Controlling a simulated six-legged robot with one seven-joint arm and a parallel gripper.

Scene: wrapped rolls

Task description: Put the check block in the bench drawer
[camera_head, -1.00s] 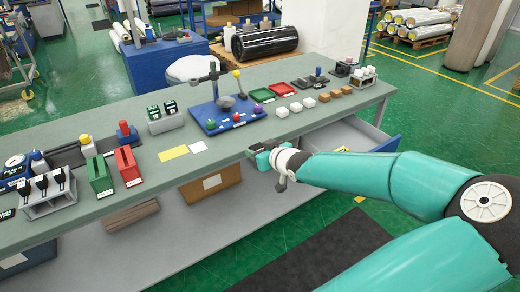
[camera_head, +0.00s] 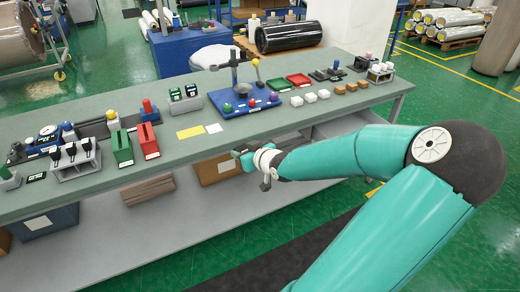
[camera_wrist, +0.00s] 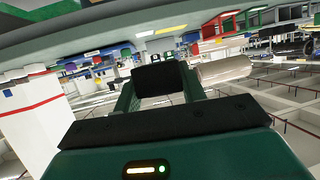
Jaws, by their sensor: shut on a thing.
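My gripper (camera_head: 243,156) is in front of the bench's near edge, below the top. In the wrist view my gripper (camera_wrist: 157,84) is shut on a dark block (camera_wrist: 154,79), which shows between its two fingers. I take this to be the check block; its markings cannot be made out, and it is not clear in the head view. The bench drawer (camera_head: 338,127) is pulled out under the right part of the bench, to the right of my gripper. My arm covers much of the drawer, and its contents are hidden.
The green bench top (camera_head: 165,165) holds a blue tray (camera_head: 243,106) with a stand, red and green holders and small blocks. A cardboard box (camera_head: 215,170) sits on the grey lower shelf behind my gripper. A dark mat (camera_head: 270,250) lies on the floor in front.

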